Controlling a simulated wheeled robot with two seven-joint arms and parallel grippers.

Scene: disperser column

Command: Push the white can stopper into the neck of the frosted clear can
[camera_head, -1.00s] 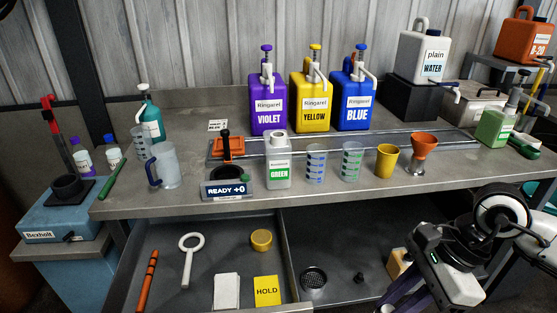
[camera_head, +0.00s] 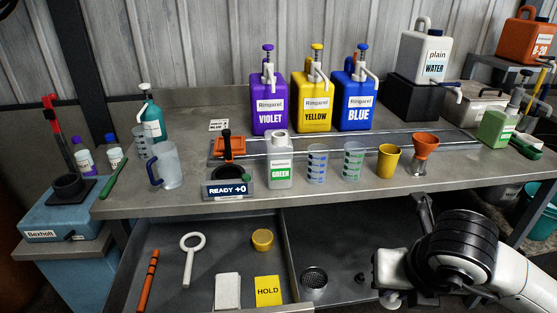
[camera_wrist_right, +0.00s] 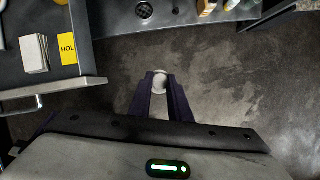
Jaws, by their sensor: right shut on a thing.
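The frosted clear can (camera_head: 279,170), with a green label, stands upright near the bench's front edge in the head view. Its neck is at the top; I see no stopper standing out of it. My right gripper (camera_wrist_right: 161,88) shows in the right wrist view with its purple fingers closed on a white, round-ended piece, which looks like the white can stopper (camera_wrist_right: 161,78). The gripper hangs over the floor, in front of the bench and drawers, apart from the can. In the head view my right arm hides its fingers. My left gripper is not in view.
Measuring cups (camera_head: 317,165), a yellow cup (camera_head: 389,162) and an orange funnel (camera_head: 425,145) line the bench edge right of the can. A READY sign (camera_head: 228,189) stands to its left. Two open drawers jut out below; the left one holds a HOLD card (camera_head: 268,290).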

